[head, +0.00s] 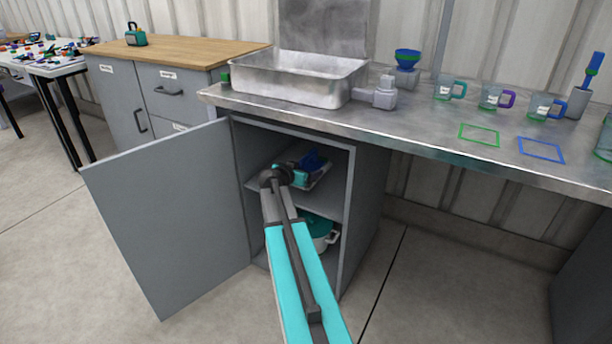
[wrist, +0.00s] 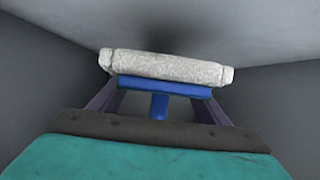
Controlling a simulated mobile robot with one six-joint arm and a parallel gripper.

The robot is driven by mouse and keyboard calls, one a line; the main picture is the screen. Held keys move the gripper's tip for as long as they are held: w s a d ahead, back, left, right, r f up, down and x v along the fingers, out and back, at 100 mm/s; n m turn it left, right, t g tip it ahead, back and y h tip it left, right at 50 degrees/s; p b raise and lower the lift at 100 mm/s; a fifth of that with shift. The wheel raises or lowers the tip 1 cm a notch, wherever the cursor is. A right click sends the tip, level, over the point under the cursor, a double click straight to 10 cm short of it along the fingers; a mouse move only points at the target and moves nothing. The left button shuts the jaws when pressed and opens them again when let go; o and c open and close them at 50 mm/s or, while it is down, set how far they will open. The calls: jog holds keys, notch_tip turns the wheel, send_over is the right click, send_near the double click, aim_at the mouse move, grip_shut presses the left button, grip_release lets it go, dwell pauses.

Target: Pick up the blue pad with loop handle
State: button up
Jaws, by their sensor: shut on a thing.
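The blue pad with loop handle (wrist: 165,86) shows in the wrist view as a blue plate with a blue stem and a pale grey, rough-looking layer on its far side. My gripper (wrist: 158,105) is shut on it, with a dark finger on each side of the blue part. In the head view my arm reaches into the open cabinet, and the blue pad (head: 314,161) shows small at my gripper (head: 305,170) above the upper shelf. The loop of the handle is mostly hidden by my gripper.
The cabinet door (head: 165,215) stands open to the left. The cabinet's shelf (head: 318,203) lies just below my gripper, with a teal-and-white pot (head: 320,232) underneath. The metal counter (head: 400,125) above holds a basin (head: 300,80) and several cups.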

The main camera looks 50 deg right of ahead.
notch_tip(320, 180, up, 4)
jog(key=shift+f+p, duration=0.25)
jog(key=shift+p, duration=0.15)
jog(key=s+a, duration=0.2)
jog(key=a, duration=0.7)
jog(key=s+a+p, duration=0.1)
jog(key=s+a, duration=0.1)
jog(key=a, duration=0.8)
jog(key=shift+s+f, duration=0.25)
jog(key=shift+s, duration=0.15)
